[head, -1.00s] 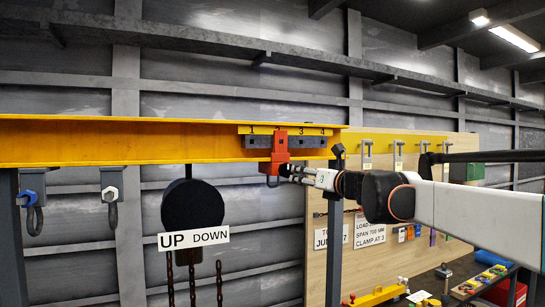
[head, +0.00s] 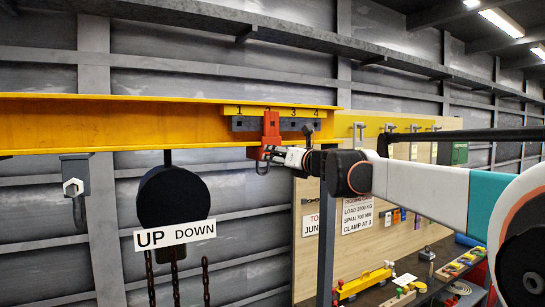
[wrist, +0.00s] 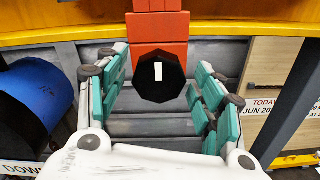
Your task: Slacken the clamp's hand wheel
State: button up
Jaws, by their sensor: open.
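The orange-red clamp (head: 270,130) hangs on the yellow beam (head: 80,125), below number 2 of the scale. In the wrist view its orange body (wrist: 158,38) is at the top centre. The hand wheel (wrist: 172,86) is a black, many-sided knob with a white upright mark on its face; in the head view it is hidden or too small to tell. My gripper (head: 280,155) is beside the clamp's lower part. In the wrist view my gripper (wrist: 161,62) is open, with its green-padded fingers left and right of the wheel and gaps on both sides.
A black round hoist body (head: 172,197) with an UP DOWN sign and chains hangs at left. A dark post (head: 326,230) stands near my arm. A wooden board (head: 400,235) with notices and a bench with coloured parts are at right.

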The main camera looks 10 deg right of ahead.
jog(key=shift+w+a, duration=0.15)
jog(key=shift+w, duration=0.25)
jog(key=shift+s+r, duration=0.1)
jog(key=shift+s, duration=0.1)
jog(key=c, duration=1.1)
